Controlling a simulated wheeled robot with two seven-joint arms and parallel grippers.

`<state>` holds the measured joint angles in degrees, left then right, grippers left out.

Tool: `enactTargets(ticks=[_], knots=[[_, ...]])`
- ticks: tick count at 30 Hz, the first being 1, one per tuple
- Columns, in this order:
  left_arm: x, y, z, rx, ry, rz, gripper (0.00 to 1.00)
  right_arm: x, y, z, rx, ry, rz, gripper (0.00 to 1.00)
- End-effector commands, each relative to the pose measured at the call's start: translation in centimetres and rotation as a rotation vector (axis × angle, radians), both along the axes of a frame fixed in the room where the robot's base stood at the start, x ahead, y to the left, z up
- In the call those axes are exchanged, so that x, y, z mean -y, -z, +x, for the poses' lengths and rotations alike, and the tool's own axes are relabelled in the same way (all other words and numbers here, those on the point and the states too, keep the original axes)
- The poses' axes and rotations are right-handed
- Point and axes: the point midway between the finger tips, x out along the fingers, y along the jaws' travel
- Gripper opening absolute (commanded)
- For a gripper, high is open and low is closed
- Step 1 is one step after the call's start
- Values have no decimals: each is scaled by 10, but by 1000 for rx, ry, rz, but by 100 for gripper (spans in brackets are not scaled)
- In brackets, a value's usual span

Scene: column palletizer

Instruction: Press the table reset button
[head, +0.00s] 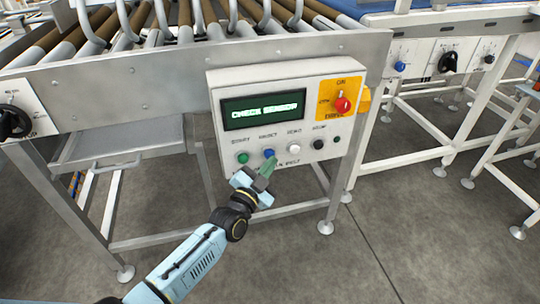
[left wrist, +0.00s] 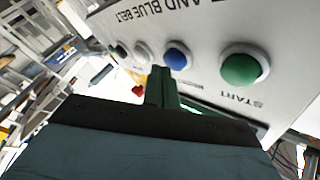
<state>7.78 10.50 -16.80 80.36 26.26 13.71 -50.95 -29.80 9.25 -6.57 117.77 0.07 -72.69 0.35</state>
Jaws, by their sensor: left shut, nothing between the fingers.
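A white control box (head: 285,105) hangs on the front of the roller conveyor frame. Its green-lit screen (head: 263,108) reads "CHECK SENSOR". Below sit a green start button (head: 243,157), a blue button (head: 269,153), a white button (head: 294,147) and a black button (head: 318,143). My left gripper (head: 267,165) is shut and empty, its green fingertips just below the blue button. In the left wrist view the fingertips (left wrist: 161,73) overlap the lower edge of the blue button (left wrist: 178,57); I cannot tell whether they touch it. My right gripper is not in view.
A red knob (head: 343,105) on a yellow plate is at the box's right. Another table (head: 455,25) at right has a blue button (head: 399,66) and black knob (head: 447,62). A black knob (head: 14,121) is at far left. The floor (head: 400,230) in front is clear.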

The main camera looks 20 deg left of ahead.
Motion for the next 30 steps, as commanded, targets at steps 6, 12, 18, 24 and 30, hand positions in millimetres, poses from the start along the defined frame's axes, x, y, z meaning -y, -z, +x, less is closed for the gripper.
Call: enactTargets(ticks=[6,12,18,24,30], knots=[[0,0,0,0,0,0,0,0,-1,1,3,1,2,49],[-1,1,2,0,1,1,0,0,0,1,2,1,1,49],[-3,1,4,-1,0,0,0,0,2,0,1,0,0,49],[-4,1,6,-1,0,1,0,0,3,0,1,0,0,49],[-6,0,8,0,0,1,0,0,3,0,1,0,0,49]])
